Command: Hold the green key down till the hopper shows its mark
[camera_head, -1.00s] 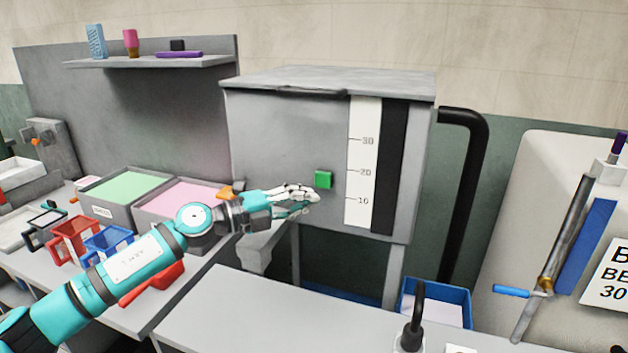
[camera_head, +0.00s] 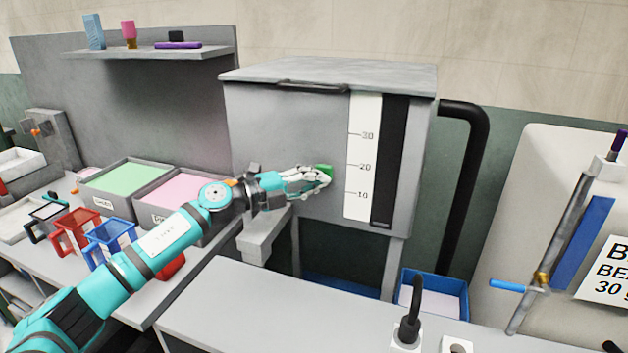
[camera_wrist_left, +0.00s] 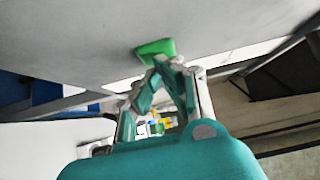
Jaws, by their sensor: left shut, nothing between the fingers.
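The green key (camera_head: 325,168) is on the front of the grey hopper (camera_head: 285,130), partly hidden behind my fingers. My left gripper (camera_head: 327,178) is shut and empty, its fingertips at the key's lower edge. In the left wrist view the green key (camera_wrist_left: 155,48) sits right at the closed fingertips (camera_wrist_left: 165,62). They look to be touching it; I cannot tell how far the key is pressed in. The white scale (camera_head: 361,150) reads 10, 20 and 30, beside a dark sight strip (camera_head: 393,150) with a small darker band at its bottom. My right gripper is not in view.
Bins with green foam (camera_head: 127,179) and pink foam (camera_head: 178,190) stand left of the hopper. Red (camera_head: 75,230) and blue (camera_head: 108,235) frames stand in front of them. A black pipe (camera_head: 473,160) runs down the hopper's right side. The bench before the hopper is mostly clear.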

